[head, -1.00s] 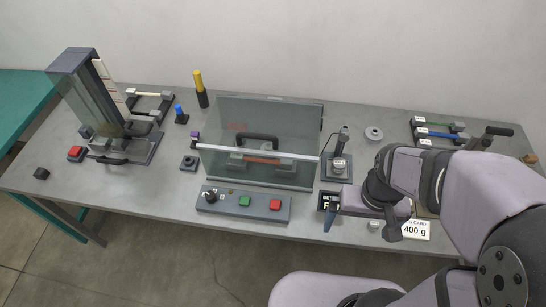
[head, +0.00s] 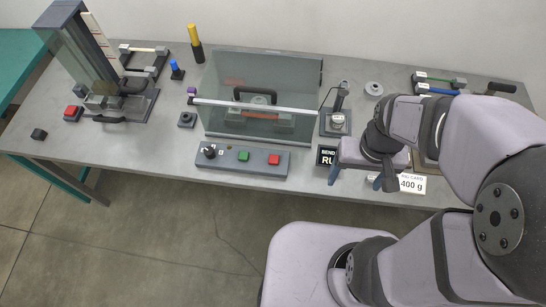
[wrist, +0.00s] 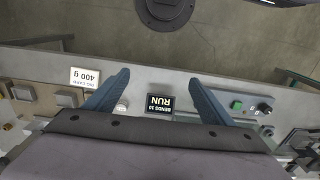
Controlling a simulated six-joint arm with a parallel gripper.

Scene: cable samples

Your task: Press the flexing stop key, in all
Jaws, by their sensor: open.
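The control panel (head: 208,171) stands at the table's front edge, with a black knob, a green key (head: 243,156) and a red key (head: 274,160), which appears to be the stop key. My gripper (head: 360,179) is to the right of the panel, above the front of the table, open, with nothing seen between its fingers.
A clear-shielded chamber (head: 225,85) with a dark handle stands behind the panel. Another red button (head: 73,113) is beside the tall apparatus at left. The table's front left is mostly clear.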

